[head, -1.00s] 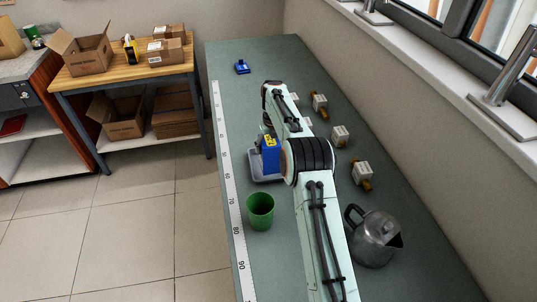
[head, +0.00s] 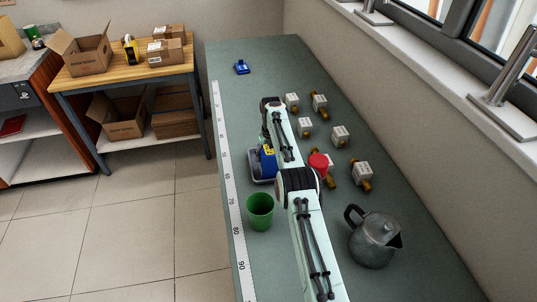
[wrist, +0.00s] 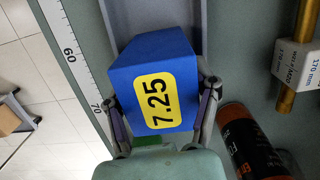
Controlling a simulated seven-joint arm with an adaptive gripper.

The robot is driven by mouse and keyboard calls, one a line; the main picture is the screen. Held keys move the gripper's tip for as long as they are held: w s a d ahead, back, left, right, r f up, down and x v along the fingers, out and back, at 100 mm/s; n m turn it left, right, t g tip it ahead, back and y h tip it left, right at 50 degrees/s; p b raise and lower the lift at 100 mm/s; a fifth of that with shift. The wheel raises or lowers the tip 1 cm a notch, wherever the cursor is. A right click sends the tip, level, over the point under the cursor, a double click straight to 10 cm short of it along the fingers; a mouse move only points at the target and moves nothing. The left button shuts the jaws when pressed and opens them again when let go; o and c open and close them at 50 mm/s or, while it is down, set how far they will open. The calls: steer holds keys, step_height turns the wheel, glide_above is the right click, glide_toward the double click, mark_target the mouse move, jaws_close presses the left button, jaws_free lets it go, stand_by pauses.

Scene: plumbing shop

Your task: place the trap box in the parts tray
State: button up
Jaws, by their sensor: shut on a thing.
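The trap box is a blue box (wrist: 150,60) with a yellow "7.25" label. My gripper (wrist: 161,92) is shut on it, with one finger on each side. In the head view the trap box (head: 268,165) shows beside my arm, over the parts tray. The parts tray (head: 262,181) is a shallow grey tray near the left edge of the bench, partly hidden by the box and my arm. In the wrist view the grey tray (wrist: 150,14) shows behind the box. I cannot tell whether the box touches the tray floor.
A green cup (head: 260,211) stands just in front of the tray. A measuring strip (head: 229,187) runs along the bench's left edge. To the right are several white-tagged brass parts (head: 340,136), a red-capped can (head: 318,161) and a metal pot (head: 375,238). The far bench is mostly clear.

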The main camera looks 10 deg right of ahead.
steer(key=o, duration=1.2)
steer(key=shift+f, duration=0.1)
steer(key=shift+o, duration=0.2)
steer(key=r, duration=0.4)
steer(key=s+r, duration=0.1)
steer(key=r, duration=0.7)
steer(key=shift+s+r, duration=0.25)
steer(key=s+a+r+n, duration=0.2)
steer(key=s+r+n, duration=0.4)
steer(key=s+n, duration=0.4)
steer(key=s+a+r+n, duration=0.1)
steer(key=s+r+n, duration=0.6)
steer(key=s+n, duration=0.3)
steer(key=s+a+f+n, duration=0.1)
steer(key=s+f+n, duration=0.2)
steer(key=s+n, duration=0.5)
steer(key=s+a+f+n+g, duration=0.1)
steer(key=s+f+n, duration=0.3)
steer(key=s, duration=1.2)
steer(key=n, duration=0.4)
steer(key=shift+a+g+y, duration=0.3)
steer(key=shift+y, duration=0.1)
